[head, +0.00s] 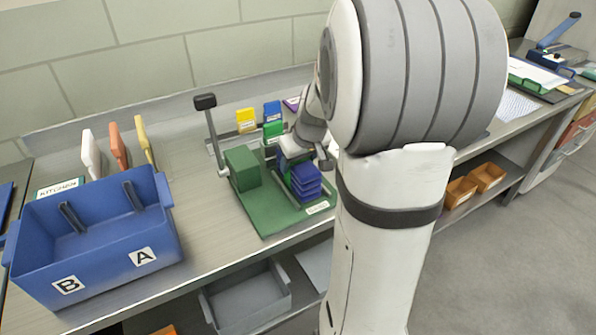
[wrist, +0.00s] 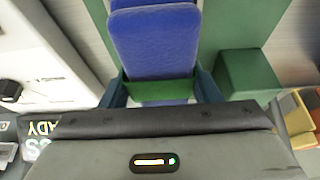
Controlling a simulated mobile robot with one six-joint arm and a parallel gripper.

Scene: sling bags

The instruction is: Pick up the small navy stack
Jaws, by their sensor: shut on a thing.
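The small navy stack (head: 305,181) is several dark blue slabs, one on another, at the right part of a green board (head: 275,216). In the wrist view the blue stack (wrist: 155,42) stands between the two fingers of my gripper (wrist: 160,90), which is shut on it. A green band crosses the stack near the fingers. In the head view my gripper (head: 284,160) reaches the stack from behind and is partly hidden by my arm. I cannot tell whether the stack touches the board.
A green block (head: 242,168) stands left of the stack; it also shows in the wrist view (wrist: 248,82). A black-topped post (head: 212,135) rises at the board's left. A blue bin (head: 100,240) marked A and B is at left. Yellow (head: 245,120) and blue cards stand behind.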

